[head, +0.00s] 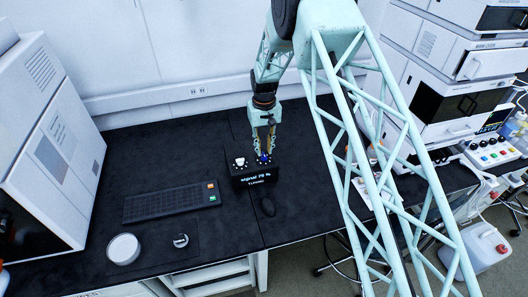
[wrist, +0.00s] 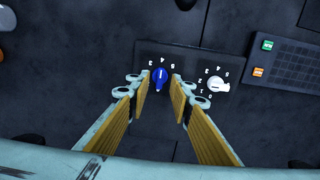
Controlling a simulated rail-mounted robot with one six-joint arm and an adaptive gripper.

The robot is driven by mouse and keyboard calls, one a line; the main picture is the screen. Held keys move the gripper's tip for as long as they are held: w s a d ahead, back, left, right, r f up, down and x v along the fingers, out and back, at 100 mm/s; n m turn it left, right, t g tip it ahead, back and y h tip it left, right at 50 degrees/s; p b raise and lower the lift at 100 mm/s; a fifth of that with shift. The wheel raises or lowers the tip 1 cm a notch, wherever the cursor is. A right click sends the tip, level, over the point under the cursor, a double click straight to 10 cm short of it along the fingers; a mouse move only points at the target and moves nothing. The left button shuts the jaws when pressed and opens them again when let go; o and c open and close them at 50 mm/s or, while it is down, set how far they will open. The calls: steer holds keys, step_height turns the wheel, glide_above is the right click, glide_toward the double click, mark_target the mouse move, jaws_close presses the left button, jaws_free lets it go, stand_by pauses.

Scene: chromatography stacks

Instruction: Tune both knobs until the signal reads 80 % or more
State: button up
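A small black box (head: 254,182) on the bench bears two knobs, each with a ring of white marks. The white knob (head: 239,162) is on the left in the head view; in the wrist view the white knob (wrist: 218,84) is on the right. The blue knob (head: 264,158) also shows in the wrist view (wrist: 160,79), its pointer along the picture's vertical. The display on the box reads "signal" and a value in the seventies %; the last digit is unclear. My gripper (head: 265,147) points down over the blue knob. Its fingers (wrist: 159,92) are apart on either side of that knob, with gaps showing.
A black keyboard-like pad (head: 170,203) with orange and green keys lies left of the box. A white round dish (head: 123,249) is at the front left. A large white instrument (head: 45,150) stands at the left.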

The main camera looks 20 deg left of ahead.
steer(key=shift+f, duration=1.05)
jaws_close()
